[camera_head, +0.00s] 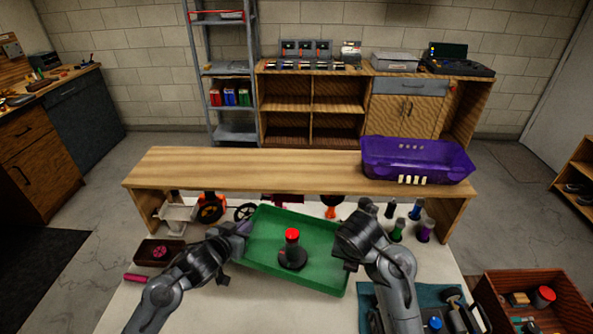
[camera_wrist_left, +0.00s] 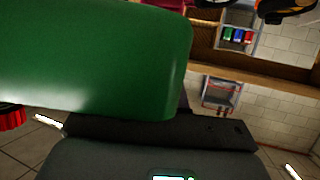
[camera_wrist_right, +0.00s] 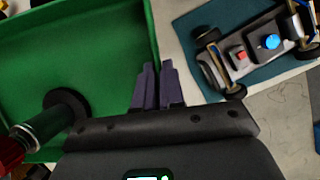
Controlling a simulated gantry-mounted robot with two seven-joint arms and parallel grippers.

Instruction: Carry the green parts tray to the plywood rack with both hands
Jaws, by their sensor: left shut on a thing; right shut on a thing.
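The green parts tray (camera_head: 265,233) is in front of the plywood rack (camera_head: 250,165), turned at an angle in the head view. A dark shock-like part with a red cap (camera_head: 292,240) stands in it. My left gripper (camera_head: 243,228) is shut on the tray's left end; in the left wrist view the green tray (camera_wrist_left: 90,60) hides its fingertips. My right gripper (camera_wrist_right: 158,88) is shut on the tray's right wall, its purple fingers close together at the edge. The tray (camera_wrist_right: 110,60) and the part (camera_wrist_right: 45,125) also show in the right wrist view.
A purple bin (camera_head: 415,165) sits on the rack's right; its left top is clear. Wheels and colored bottles (camera_head: 425,230) stand under and before it. A car chassis on a blue mat (camera_head: 435,295) lies at right, beside a wooden box (camera_head: 535,300). A small brown tray (camera_head: 160,252) is at left.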

